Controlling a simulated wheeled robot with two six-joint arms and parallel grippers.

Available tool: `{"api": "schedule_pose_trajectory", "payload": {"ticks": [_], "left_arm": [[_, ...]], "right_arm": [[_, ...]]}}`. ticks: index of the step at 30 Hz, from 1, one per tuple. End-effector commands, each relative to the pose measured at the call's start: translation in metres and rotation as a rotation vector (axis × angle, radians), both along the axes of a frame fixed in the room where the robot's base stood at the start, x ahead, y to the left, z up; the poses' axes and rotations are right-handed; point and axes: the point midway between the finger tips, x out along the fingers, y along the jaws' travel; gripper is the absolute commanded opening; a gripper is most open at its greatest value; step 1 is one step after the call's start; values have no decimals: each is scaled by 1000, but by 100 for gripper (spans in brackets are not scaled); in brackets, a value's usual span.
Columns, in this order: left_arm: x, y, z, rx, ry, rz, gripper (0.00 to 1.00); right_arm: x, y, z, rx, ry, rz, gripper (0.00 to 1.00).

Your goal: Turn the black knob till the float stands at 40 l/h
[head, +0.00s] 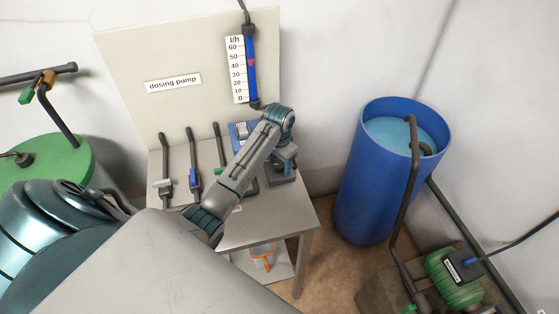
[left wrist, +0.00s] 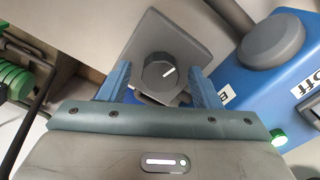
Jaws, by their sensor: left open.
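The black knob (left wrist: 158,72) shows in the left wrist view on a grey plate (left wrist: 187,46), its white pointer line aimed up and right. My left gripper (left wrist: 160,80) is open, with one blue finger on each side of the knob and a visible gap to it; I cannot tell the depth. In the head view my left gripper (head: 284,161) points down at the table's back right, and the knob is hidden there. The red float (head: 250,62) stands in the blue tube (head: 251,82), close to or slightly above 40 on the scale (head: 236,70). My right gripper is not in view.
A blue pump box (head: 238,130) stands beside the left gripper; its round grey cap (left wrist: 272,42) is near the right finger. Several pipes rise from the table (head: 262,226). A blue barrel (head: 352,190) stands right, a green tank (head: 60,155) left.

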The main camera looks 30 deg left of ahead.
Motion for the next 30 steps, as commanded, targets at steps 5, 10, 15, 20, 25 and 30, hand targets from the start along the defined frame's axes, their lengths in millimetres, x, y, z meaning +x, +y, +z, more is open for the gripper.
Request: {"api": "schedule_pose_trajectory", "payload": {"ticks": [5, 10, 15, 20, 25, 30], "left_arm": [[0, 0, 0, 0, 0, 0, 42], [0, 0, 0, 0, 0, 0, 13], [0, 0, 0, 0, 0, -43, 13], [0, 0, 0, 0, 0, -166, 13], [0, 0, 0, 0, 0, -240, 13], [0, 0, 0, 0, -1, -245, 13]], "right_arm": [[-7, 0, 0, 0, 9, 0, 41], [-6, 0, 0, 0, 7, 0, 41], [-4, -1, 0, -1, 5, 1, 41], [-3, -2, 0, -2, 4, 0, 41], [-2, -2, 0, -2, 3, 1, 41], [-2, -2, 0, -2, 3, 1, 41]]}}
